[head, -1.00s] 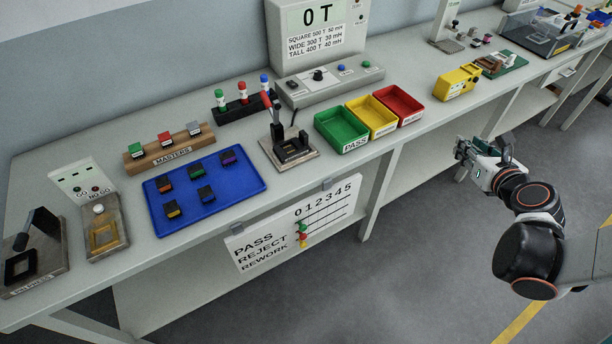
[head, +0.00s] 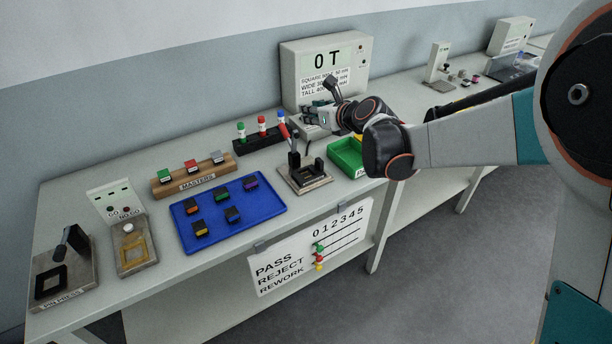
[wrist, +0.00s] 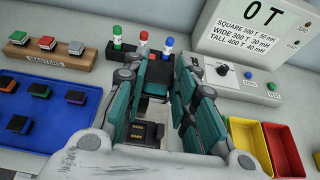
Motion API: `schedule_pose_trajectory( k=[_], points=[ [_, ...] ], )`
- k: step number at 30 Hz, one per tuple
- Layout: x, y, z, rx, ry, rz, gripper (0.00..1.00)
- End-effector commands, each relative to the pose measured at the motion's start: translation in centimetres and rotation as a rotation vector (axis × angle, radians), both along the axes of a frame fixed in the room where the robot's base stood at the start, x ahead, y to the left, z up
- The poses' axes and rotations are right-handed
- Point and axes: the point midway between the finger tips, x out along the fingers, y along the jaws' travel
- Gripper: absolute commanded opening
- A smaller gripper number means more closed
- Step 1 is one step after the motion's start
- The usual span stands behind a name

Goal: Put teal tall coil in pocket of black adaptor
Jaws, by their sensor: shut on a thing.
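My gripper (head: 308,117) is raised over the bench in front of the grey meter box in the head view. In the wrist view my gripper (wrist: 160,78) has its teal fingers shut around a dark block (wrist: 160,76), which I take as the teal tall coil. The black adaptor (head: 314,170) sits on a light plate beside a clamp with a red handle, below and apart from my gripper. In the wrist view a dark part with gold contacts (wrist: 150,131) shows between the fingers; I cannot tell whether it is the adaptor.
A blue tray (head: 262,211) with several coils lies to the left. The masters block (head: 197,181) and a rack of three markers (head: 247,147) stand behind. The meter box (head: 300,60) is close behind my gripper. A green bin (head: 345,157) stands right of the adaptor.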

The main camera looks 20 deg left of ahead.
Motion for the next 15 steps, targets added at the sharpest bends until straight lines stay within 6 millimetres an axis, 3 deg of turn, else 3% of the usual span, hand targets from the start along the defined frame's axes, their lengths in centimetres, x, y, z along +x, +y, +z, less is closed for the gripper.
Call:
schedule_pose_trajectory(
  k=[5, 15],
  points=[
    [-0.1, 1.1, -1.3, 0.0, 0.0, 0.012, 0.0],
    [-0.1, 1.0, -9.6, 0.0, 0.0, 0.011, 0.0]
  ],
)
